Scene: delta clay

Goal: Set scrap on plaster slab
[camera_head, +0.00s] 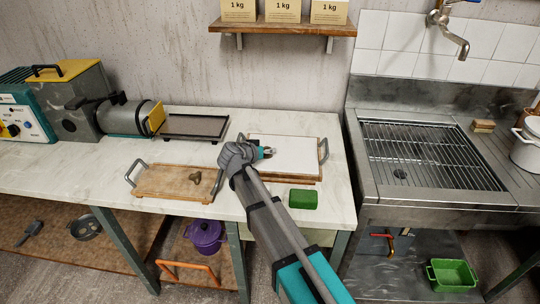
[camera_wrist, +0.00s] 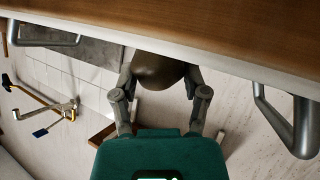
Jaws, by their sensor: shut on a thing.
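The plaster slab (camera_head: 297,155) is a flat white slab on a wooden board with metal handles, at the right end of the counter. My gripper (camera_head: 267,152) is over its left part in the head view. In the wrist view my gripper (camera_wrist: 160,84) is shut on a smooth brown clay scrap (camera_wrist: 160,71). The scrap's upper part is cut off by a pale edge along the wooden board (camera_wrist: 220,27). I cannot tell whether the scrap touches the slab. In the head view the held scrap is hard to make out.
Another brown lump (camera_head: 195,177) lies on a wooden board (camera_head: 160,184) with handles, left of my arm. A green block (camera_head: 303,199) lies in front of the slab. A dark tray (camera_head: 200,126) stands behind. The sink (camera_head: 425,155) is to the right.

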